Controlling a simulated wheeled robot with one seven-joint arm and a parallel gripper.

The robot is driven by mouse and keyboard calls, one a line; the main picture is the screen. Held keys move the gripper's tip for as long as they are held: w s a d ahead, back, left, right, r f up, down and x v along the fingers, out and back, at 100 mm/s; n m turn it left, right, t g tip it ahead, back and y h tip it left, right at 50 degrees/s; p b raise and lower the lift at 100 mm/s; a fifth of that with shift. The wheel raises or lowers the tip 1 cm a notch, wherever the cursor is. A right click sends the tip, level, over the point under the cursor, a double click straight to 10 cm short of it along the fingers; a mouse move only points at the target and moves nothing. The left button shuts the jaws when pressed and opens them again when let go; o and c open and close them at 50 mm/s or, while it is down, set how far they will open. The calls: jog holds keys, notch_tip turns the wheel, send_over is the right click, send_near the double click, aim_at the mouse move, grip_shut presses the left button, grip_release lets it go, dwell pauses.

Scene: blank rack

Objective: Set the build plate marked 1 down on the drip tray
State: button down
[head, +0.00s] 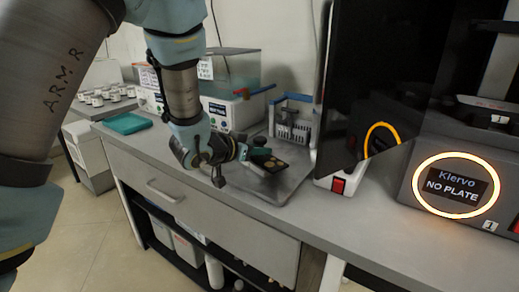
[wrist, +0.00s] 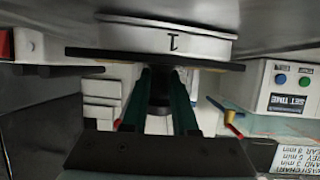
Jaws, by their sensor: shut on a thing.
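My gripper (head: 245,152) is shut on the build plate (head: 272,163), a dark flat plate with yellowish round patches. The wrist view shows the plate's pale block (wrist: 205,42) bearing an inverted "1", with a thin dark edge beside it. My teal fingers (wrist: 160,95) reach to that edge. The drip tray (head: 288,188) is a grey metal tray on the counter. The plate is over the tray in the head view, slightly tilted. I cannot tell whether they touch. The gripper and plate hide part of the tray.
A rack with blue parts (head: 292,122) stands behind the tray. The printer (head: 450,185) at right shows "NO PLATE" in a lit orange ring. A dark panel (head: 350,80) rises right of the tray. The counter's front is clear.

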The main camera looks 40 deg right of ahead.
jog(key=shift+f, duration=0.15)
jog(key=c, duration=0.6)
grip_release()
jog(key=v, duration=1.1)
jog(key=shift+d+b, duration=0.1)
jog(key=shift+b, duration=0.25)
